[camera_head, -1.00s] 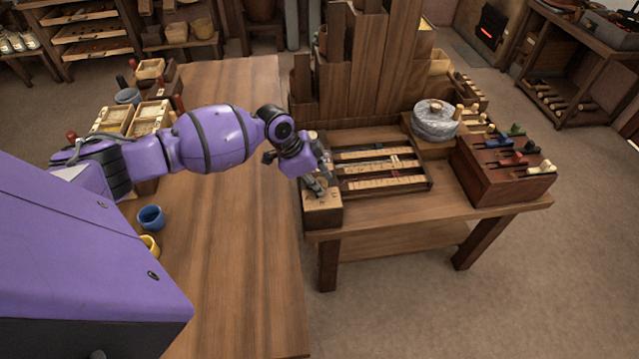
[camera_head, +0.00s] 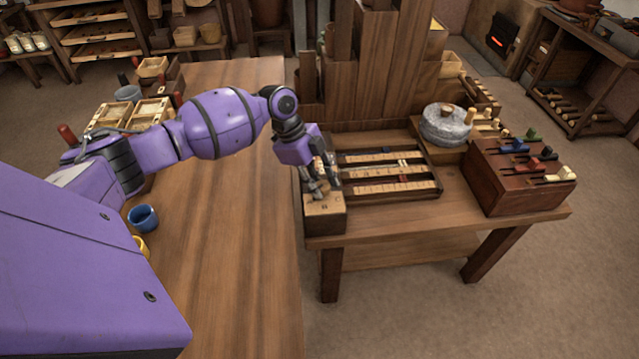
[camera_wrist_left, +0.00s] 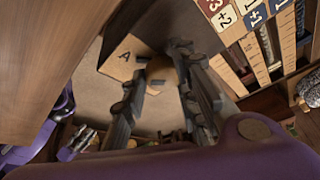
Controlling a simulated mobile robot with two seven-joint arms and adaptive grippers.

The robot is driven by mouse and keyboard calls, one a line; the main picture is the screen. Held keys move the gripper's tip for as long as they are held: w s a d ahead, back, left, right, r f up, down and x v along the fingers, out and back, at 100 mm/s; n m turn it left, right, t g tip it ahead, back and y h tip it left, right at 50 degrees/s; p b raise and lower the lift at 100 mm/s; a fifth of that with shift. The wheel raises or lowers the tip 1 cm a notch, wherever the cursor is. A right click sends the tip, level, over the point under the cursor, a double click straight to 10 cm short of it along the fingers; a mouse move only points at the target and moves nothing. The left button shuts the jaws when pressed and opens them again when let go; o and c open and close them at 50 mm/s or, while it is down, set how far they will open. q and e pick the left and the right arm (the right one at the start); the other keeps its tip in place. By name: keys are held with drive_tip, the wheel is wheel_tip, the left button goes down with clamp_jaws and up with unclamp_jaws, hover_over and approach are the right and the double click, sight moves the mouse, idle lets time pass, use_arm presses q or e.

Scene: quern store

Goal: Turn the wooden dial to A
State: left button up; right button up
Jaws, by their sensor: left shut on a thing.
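The wooden dial (camera_wrist_left: 163,72) is a pale round knob on a light wooden box (camera_head: 324,207) at the near left corner of the right-hand bench. In the left wrist view, the box's top (camera_wrist_left: 120,55) shows a dark letter A beside the dial. My left gripper (camera_head: 321,187) reaches down over the box from the left. In the left wrist view, its two fingers (camera_wrist_left: 165,85) lie on either side of the dial, shut on it. The fingers hide part of the dial and box top, and I cannot tell where the dial points.
A dark tray (camera_head: 440,190) with numbered slides lies right of the box. Farther right are a grey round stone (camera_head: 447,127) and a dark red box (camera_head: 500,190) with coloured levers. The left table (camera_head: 230,250) is mostly clear, with a blue cup (camera_head: 143,218) near my arm.

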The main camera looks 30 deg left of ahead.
use_arm(q)
drive_tip(key=shift+s+d+f, duration=0.25)
drive_tip(key=shift+s+f, duration=0.05)
drive_tip(key=shift+s, duration=0.05)
drive_tip(key=o, duration=1)
drive_tip(key=shift+w+a+r, duration=0.2)
drive_tip(key=shift+a+r, duration=0.05)
drive_tip(key=shift+r, duration=0.2)
drive_tip(key=v, duration=1.1)
drive_tip(key=shift+a+r, duration=0.1)
drive_tip(key=shift+r, duration=0.15)
drive_tip(key=shift+f, duration=0.1)
